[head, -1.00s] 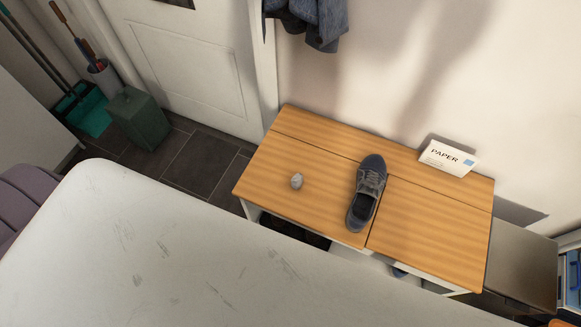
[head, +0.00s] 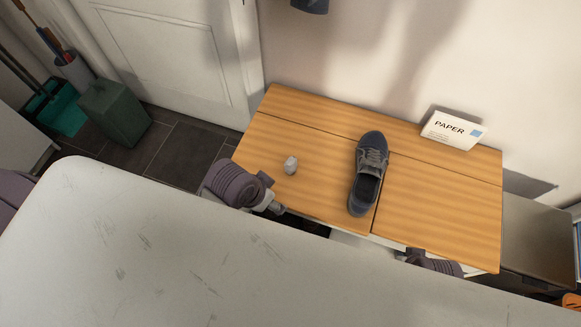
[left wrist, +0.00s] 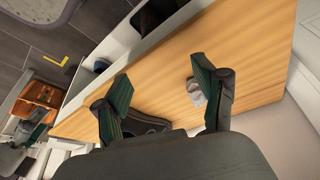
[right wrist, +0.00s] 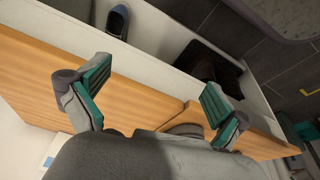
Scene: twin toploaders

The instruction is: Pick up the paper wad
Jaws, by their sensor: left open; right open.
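The paper wad (head: 291,165) is a small crumpled grey-white lump on the left part of the wooden bench top (head: 430,195). My left gripper (head: 274,204) is at the bench's front edge, in front of the wad and apart from it. In the left wrist view my left gripper (left wrist: 163,88) is open, and the wad (left wrist: 196,92) shows beside its right finger, partly covered by it. My right gripper is mostly hidden in the head view at the bench's front right. In the right wrist view it (right wrist: 154,84) is open and empty over the bench edge.
A dark shoe (head: 368,172) lies on the bench, right of the wad. A white PAPER sign (head: 452,131) stands at the back by the wall. A green bin (head: 114,112) stands on the floor at left. The bench top's right part is clear.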

